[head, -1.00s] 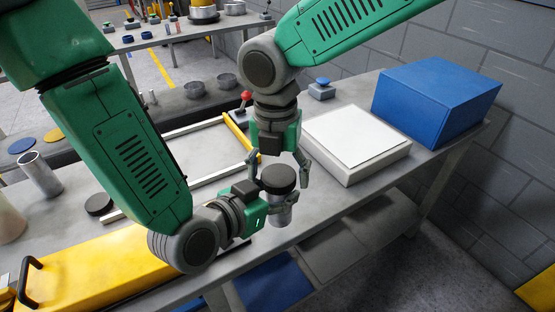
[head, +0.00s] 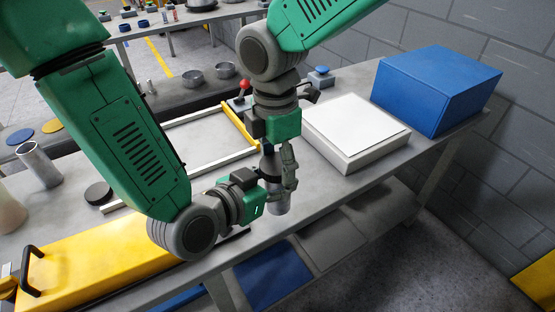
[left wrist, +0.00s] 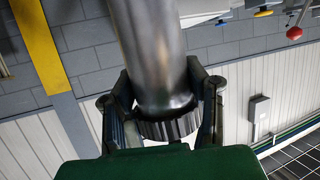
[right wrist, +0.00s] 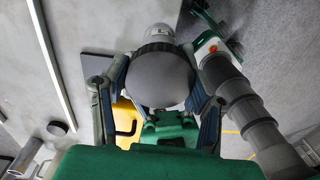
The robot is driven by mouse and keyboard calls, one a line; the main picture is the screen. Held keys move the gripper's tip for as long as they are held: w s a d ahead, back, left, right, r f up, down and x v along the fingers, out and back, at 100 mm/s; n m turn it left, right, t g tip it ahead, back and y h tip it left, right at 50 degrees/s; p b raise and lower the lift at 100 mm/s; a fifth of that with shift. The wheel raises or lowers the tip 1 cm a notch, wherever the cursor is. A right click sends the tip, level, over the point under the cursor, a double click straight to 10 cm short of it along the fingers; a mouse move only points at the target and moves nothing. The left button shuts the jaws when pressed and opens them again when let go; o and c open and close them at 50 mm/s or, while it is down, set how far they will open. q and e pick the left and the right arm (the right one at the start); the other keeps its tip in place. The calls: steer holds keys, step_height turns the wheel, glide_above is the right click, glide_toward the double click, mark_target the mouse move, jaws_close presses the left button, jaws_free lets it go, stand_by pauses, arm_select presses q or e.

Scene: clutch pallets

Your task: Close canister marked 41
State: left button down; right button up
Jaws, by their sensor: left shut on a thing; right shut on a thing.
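A silver canister (head: 279,208) with a dark lid (head: 268,166) is upright near the table's front edge. My left gripper (head: 280,188) is shut on the canister's body; the left wrist view shows the silver body (left wrist: 152,50) between the fingers, with a ridged dark rim (left wrist: 170,128). My right gripper (head: 277,156) points down from above and is shut on the lid. In the right wrist view the round dark lid (right wrist: 160,76) lies between its fingers. The fingers hide most of the lid in the head view. I cannot read any number on the canister.
An open silver canister (head: 39,165) and a loose dark lid (head: 98,194) are at the left. A yellow case (head: 100,268) lies in front. A white box (head: 357,133), a blue box (head: 436,88) and a red-knobbed lever (head: 243,88) stand right and behind.

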steer(key=m, duration=0.3)
steer(key=shift+a+m, duration=0.2)
steer(key=shift+m, duration=0.1)
steer(key=o, duration=1.3)
steer(key=shift+d, duration=0.1)
steer(key=shift+r, duration=0.1)
steer(key=shift+r, duration=2.2)
